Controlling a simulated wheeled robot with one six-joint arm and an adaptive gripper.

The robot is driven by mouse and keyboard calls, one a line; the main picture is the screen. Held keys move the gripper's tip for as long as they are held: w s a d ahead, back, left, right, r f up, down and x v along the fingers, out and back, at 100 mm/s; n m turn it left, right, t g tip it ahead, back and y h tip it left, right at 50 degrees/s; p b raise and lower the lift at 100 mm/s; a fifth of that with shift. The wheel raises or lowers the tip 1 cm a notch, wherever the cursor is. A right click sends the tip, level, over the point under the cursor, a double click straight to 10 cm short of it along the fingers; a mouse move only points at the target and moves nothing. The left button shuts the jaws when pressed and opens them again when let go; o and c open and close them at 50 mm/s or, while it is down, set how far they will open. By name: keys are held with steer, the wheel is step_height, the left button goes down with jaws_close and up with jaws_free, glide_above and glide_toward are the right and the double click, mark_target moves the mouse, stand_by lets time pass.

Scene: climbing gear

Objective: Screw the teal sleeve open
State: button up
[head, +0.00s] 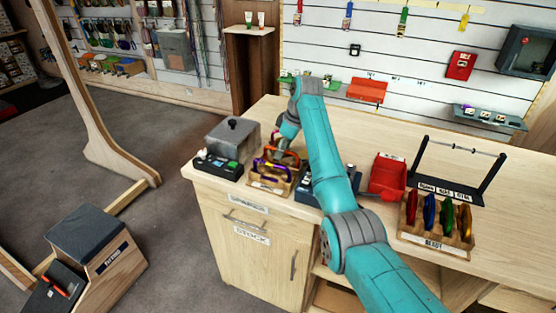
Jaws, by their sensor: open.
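My gripper (281,153) is at the counter's left end, reached down over a small wooden holder (268,186). It is open, but its fingers are small and partly hidden by my teal arm. A carabiner with purple and orange parts (262,168) is in the holder, just below and beside the gripper. I cannot tell whether the fingers touch it. A teal sleeve cannot be made out at this size.
A grey lidded box (232,140) and a black tray (217,165) stand left of the holder. My arm crosses a dark tray (310,190). A red bin (388,176), a black rack (455,172) and a "READY" holder with several coloured carabiners (435,240) stand to the right. The back counter is mostly clear.

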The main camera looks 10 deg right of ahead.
steer(key=shift+r, duration=1.45)
steer(key=shift+s, duration=0.1)
steer(key=shift+s+a, duration=0.4)
steer(key=shift+s, duration=0.1)
steer(key=shift+f, duration=0.1)
steer(key=shift+s+x, duration=0.2)
steer(key=shift+x, duration=1.1)
steer(key=shift+d+f, duration=0.1)
steer(key=shift+d, duration=0.05)
